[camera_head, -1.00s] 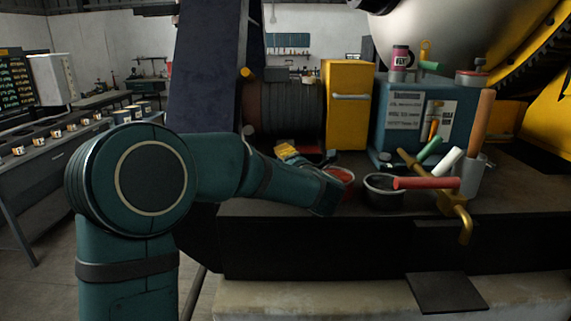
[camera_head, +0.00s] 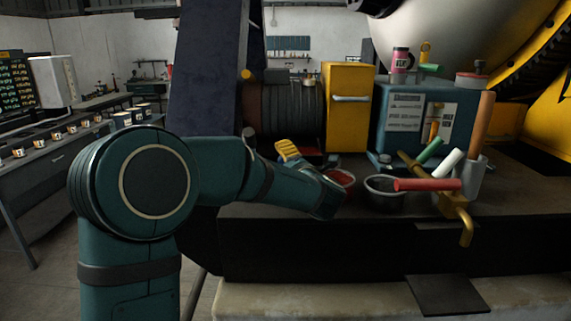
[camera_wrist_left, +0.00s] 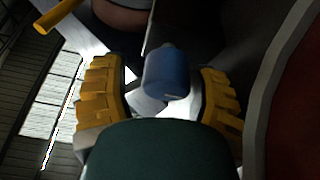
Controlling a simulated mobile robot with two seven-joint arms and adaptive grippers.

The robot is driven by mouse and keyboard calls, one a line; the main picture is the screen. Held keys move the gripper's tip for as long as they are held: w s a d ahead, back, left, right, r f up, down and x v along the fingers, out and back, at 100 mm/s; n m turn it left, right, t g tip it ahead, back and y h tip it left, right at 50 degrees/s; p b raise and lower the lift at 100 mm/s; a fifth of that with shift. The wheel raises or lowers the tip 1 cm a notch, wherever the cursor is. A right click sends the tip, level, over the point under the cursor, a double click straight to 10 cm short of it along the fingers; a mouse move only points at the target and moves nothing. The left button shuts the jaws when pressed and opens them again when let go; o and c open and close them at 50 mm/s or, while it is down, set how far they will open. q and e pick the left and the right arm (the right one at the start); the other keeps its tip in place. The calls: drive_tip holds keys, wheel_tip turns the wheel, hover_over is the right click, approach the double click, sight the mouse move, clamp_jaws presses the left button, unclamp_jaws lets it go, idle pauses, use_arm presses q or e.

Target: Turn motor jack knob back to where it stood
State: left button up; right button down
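In the left wrist view, a blue cylindrical knob (camera_wrist_left: 167,72) on a pale mount stands between the two ridged yellow pads of my left gripper (camera_wrist_left: 160,85). Dark gaps show between the knob and both pads, so the gripper is open around it. I take this to be the motor jack knob. In the head view one yellow pad of my left gripper (camera_head: 287,151) shows in front of the dark ribbed motor drum (camera_head: 287,108). The knob cannot be made out clearly there, near my wrist. My right gripper is not in view.
A red-filled bowl (camera_head: 340,179) is close to my left wrist, with a dark bowl (camera_head: 385,191) to its right. Further right are a red-handled tool (camera_head: 425,184), a brass crank (camera_head: 461,218) and a tool cup (camera_head: 472,178). A yellow cabinet (camera_head: 348,130) stands behind.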

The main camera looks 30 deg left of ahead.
use_arm(q)
drive_tip(key=shift+d+f, duration=0.1)
drive_tip(key=shift+f, duration=0.3)
drive_tip(key=shift+s+d+f, duration=0.1)
drive_tip(key=shift+s+d, duration=0.1)
drive_tip(key=shift+d, duration=0.15)
drive_tip(key=v, duration=0.6)
drive_tip(key=shift+s+d, duration=0.2)
drive_tip(key=shift+s, duration=0.05)
drive_tip(key=shift+s+d+r, duration=0.2)
drive_tip(key=shift+d+r, duration=0.05)
drive_tip(key=shift+r, duration=0.05)
